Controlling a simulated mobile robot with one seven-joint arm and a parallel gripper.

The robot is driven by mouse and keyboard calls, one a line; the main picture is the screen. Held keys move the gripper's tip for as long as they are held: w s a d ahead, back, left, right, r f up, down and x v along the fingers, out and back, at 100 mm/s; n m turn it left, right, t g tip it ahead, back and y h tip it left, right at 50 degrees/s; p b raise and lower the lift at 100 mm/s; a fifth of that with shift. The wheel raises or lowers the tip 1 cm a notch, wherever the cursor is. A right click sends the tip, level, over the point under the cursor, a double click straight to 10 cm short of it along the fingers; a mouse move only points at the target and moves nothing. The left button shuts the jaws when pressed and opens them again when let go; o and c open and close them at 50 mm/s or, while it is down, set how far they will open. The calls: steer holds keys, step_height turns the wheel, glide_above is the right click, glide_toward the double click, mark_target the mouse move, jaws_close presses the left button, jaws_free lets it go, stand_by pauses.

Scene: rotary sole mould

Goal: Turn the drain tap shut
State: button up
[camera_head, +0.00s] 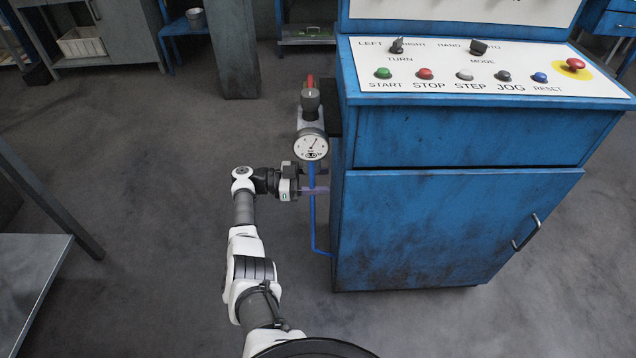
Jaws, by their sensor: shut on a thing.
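My gripper (303,182) is beside the left side of the blue cabinet, just below a round white gauge. Its jaws are shut at the thin blue pipe (313,215), where the drain tap (317,190) shows as a small purplish piece. The gripper hides most of the tap, so I cannot tell the angle of its handle. My arm reaches up to it from the bottom of the picture.
The blue cabinet (450,225) fills the right side. A metal table (30,270) stands at left. Open floor lies between.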

steer(key=shift+d, duration=0.1)
steer(key=o, duration=1)
steer(key=a+b, duration=0.9)
steer(key=a, duration=0.4)
steer(key=shift+w+a, duration=0.1)
steer(key=shift+a, duration=0.3)
